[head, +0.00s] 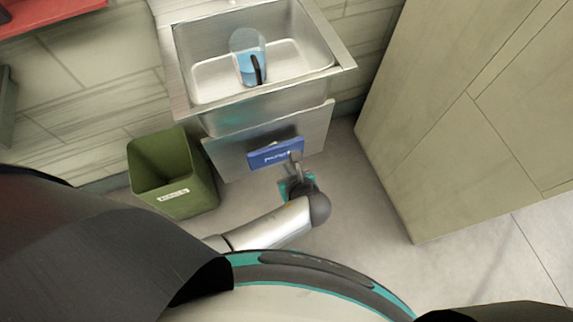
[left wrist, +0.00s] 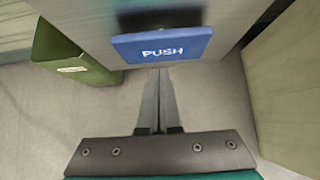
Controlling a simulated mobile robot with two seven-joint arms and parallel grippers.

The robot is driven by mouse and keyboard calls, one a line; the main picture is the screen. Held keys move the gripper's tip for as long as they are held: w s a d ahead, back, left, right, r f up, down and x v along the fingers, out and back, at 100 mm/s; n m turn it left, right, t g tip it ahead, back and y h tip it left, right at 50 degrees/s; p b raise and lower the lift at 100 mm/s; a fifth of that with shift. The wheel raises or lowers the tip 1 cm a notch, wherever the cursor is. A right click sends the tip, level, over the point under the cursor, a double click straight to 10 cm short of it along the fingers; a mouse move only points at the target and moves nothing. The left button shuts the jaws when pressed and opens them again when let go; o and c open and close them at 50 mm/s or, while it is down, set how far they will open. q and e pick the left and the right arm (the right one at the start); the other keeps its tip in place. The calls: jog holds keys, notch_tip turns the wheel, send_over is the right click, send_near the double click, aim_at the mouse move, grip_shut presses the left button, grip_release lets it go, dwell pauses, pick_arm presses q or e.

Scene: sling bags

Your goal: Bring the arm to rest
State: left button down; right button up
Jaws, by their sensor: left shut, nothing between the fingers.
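My left gripper (head: 296,158) is shut and empty in front of the sink unit. In the left wrist view its fingers (left wrist: 160,72) lie together, with their tips just below the blue push panel (left wrist: 162,46). The panel, marked PUSH, also shows in the head view (head: 270,154) on the front of the steel sink (head: 225,158). I cannot tell whether the fingertips touch the panel. My right gripper is not in view.
A blue-tinted clear pitcher (head: 247,50) with a dark handle stands in the sink basin. A green bin (head: 185,192) stands on the floor left of the sink. A tall beige cabinet (head: 430,150) stands on the right. Grey floor is clear between the bin and cabinet.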

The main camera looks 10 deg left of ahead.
pick_arm(q)
jog(key=s+a+f+n+g+h, duration=0.1)
jog(key=s+a+f+n+g, duration=0.1)
jog(key=s+f+n, duration=0.4)
jog(key=s+a+f+n+g+h, duration=0.2)
jog(key=s+a+f+n, duration=0.3)
jog(key=s+n, duration=0.7)
jog(key=s+a+f+n+g+h, duration=0.2)
jog(key=s+a+f+n, duration=0.2)
jog(key=s+f+n, duration=0.4)
jog(key=s, duration=0.3)
jog(key=shift+s+n, duration=0.4)
